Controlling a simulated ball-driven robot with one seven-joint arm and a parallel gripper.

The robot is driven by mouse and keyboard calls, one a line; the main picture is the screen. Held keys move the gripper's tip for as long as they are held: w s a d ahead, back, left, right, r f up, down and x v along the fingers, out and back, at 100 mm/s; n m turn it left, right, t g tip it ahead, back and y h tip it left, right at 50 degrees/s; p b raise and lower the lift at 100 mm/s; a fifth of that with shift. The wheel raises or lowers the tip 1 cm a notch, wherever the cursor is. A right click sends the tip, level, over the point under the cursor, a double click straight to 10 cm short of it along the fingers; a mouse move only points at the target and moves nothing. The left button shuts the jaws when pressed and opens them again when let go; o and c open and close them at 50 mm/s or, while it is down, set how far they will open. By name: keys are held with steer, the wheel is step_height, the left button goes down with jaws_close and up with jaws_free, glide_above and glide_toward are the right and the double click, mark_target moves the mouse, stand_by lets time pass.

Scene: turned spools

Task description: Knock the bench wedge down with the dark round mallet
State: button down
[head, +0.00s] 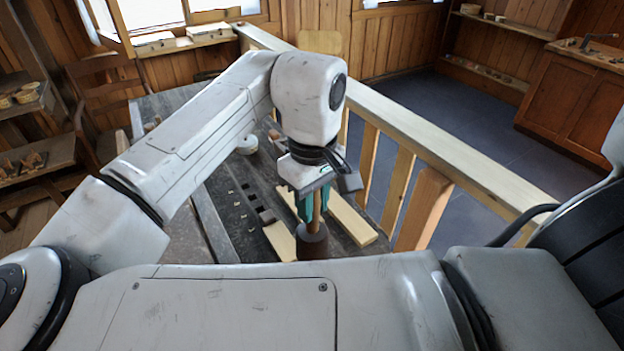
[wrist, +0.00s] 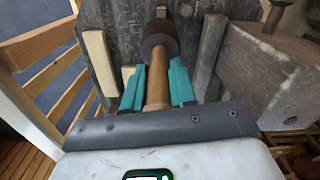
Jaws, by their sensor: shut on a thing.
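My gripper (head: 312,208) is shut on the wooden handle of the dark round mallet, its teal fingers on either side of it. The mallet's dark brown head (head: 312,243) hangs below the fingers, over the bench (head: 235,212); its lower part is hidden by my own body. In the wrist view the handle (wrist: 159,86) lies between the fingers and the head (wrist: 160,38) is beyond them. A pale wood tip (wrist: 161,11) shows past the head. Pale wood pieces (head: 352,219) lie on the bench; I cannot tell which piece is the bench wedge, or whether the head touches anything.
A wooden railing (head: 440,165) runs close along the bench's right side. A large grey-brown wooden block (wrist: 262,75) stands to the right in the wrist view. A round pale container (head: 247,145) sits farther back on the bench. A chair (head: 108,90) stands at left.

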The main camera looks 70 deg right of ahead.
mark_target(316, 237)
steer(key=shift+s+a+f, duration=0.15)
steer(key=shift+s+a, duration=0.45)
steer(key=shift+f, duration=0.15)
step_height(316, 237, down, 6)
steer(key=b, duration=0.6)
steer(key=shift+r, duration=0.2)
steer(key=shift+f+b, duration=0.75)
steer(key=shift+f, duration=1.1)
steer(key=shift+r, duration=0.1)
